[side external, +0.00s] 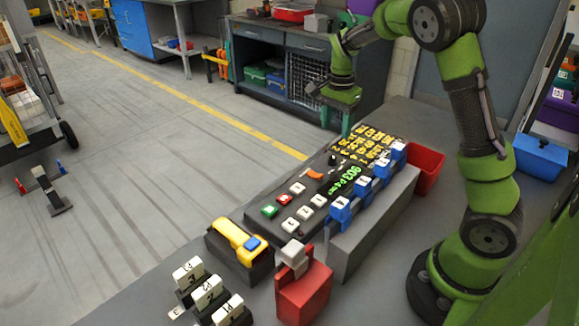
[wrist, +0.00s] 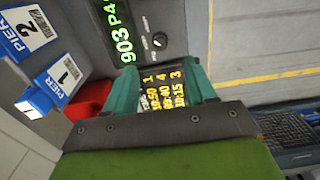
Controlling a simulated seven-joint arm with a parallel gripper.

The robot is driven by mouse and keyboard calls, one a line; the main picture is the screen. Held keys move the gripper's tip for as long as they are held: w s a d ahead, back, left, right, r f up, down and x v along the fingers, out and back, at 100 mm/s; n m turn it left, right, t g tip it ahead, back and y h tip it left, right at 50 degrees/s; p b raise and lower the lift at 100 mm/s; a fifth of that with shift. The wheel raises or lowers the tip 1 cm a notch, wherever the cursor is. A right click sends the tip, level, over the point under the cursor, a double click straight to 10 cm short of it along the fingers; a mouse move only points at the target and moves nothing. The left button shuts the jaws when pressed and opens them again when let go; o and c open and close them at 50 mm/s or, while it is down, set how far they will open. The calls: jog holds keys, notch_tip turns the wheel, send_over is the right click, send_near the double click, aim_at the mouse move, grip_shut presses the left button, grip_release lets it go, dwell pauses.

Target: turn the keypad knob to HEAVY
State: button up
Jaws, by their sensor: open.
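The keypad console (side external: 275,222) is a dark panel on the grey bench, with white, red and green keys and a green-lit display (side external: 348,182) reading 903 P4. A small dark knob (side external: 333,160) shows near its far end, and a black round knob (wrist: 160,40) shows beside the display in the wrist view. Its pointer and any HEAVY label are too small to read. My gripper (side external: 346,128) is above the far end of the console, over the yellow-lettered board (side external: 365,143). In the wrist view my gripper (wrist: 160,80) is open and empty, its teal fingers apart, with the knob beyond the fingertips.
Several blue PIER-labelled units (side external: 362,188) stand on a grey block along the console's right side. A red bin (side external: 427,168) stands behind them. A yellow handheld device (side external: 238,240), a red box (side external: 303,290) and white labelled blocks (side external: 207,291) sit at the front.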

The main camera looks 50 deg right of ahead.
notch_tip(320, 180, up, 8)
jog(key=shift+f, duration=0.2)
